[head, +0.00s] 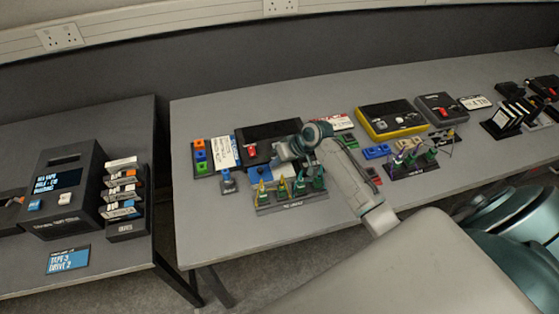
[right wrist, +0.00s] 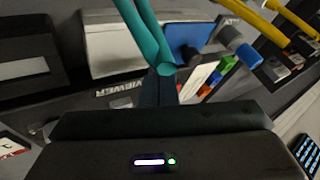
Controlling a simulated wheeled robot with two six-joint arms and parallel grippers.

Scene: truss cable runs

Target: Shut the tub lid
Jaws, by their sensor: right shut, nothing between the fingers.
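I cannot make out for sure a tub or its lid in either view. My right gripper (head: 284,152) is over the middle of the bench, behind a rack of tools with coloured handles (head: 292,194). In the right wrist view its dark fingers (right wrist: 167,82) are together and empty. They point at a pair of teal handles (right wrist: 165,66); whether they touch I cannot tell. My left gripper is not in view.
A flat black box (head: 262,132) lies behind my right gripper. A yellow-edged case (head: 363,122) and a dark case (head: 436,108) lie further right. Left stands a dark machine (head: 66,190) on a separate table. The bench's front left is clear.

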